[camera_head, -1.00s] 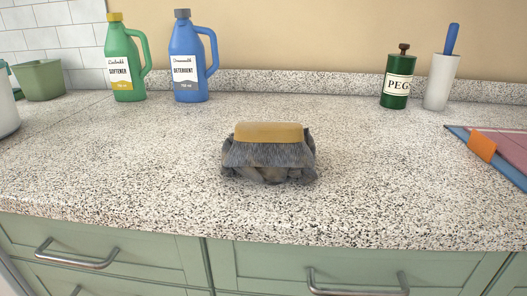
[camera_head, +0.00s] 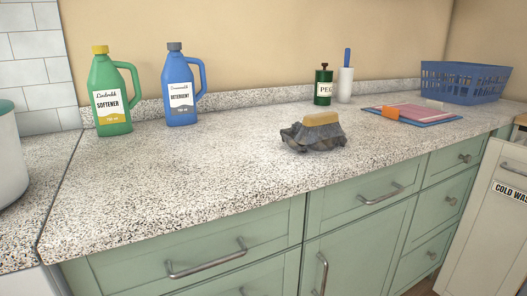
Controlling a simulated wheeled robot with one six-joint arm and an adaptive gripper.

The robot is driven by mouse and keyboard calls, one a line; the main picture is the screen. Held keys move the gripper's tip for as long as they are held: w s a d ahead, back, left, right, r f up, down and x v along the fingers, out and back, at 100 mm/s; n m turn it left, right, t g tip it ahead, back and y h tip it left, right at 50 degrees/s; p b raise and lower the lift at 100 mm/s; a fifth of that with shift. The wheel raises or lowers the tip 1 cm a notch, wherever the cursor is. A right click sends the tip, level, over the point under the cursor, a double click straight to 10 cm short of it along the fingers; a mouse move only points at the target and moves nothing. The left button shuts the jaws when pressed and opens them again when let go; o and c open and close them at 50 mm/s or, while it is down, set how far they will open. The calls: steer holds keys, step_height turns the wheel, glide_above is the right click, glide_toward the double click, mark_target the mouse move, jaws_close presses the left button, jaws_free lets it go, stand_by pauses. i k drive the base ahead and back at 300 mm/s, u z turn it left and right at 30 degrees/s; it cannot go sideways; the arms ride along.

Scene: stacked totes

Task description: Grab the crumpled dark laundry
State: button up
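The crumpled dark laundry (camera_head: 314,138) is a grey bunched cloth lying on the speckled countertop, right of the picture's middle and near the front edge. A brush with a tan back (camera_head: 321,119) and grey bristles rests on top of it and hides part of the cloth. My gripper is not in view, and nothing touches the laundry or brush from above.
A green softener bottle (camera_head: 110,95) and blue detergent bottle (camera_head: 181,90) stand behind left. A green peg tin (camera_head: 323,87), white holder (camera_head: 345,85), folded cloths (camera_head: 412,112) and blue basket (camera_head: 463,82) stand farther right. The counter (camera_head: 200,160) left of the laundry is clear.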

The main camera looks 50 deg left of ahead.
mark_target(321, 132)
steer(key=k, duration=0.4)
steer(key=u, duration=0.7)
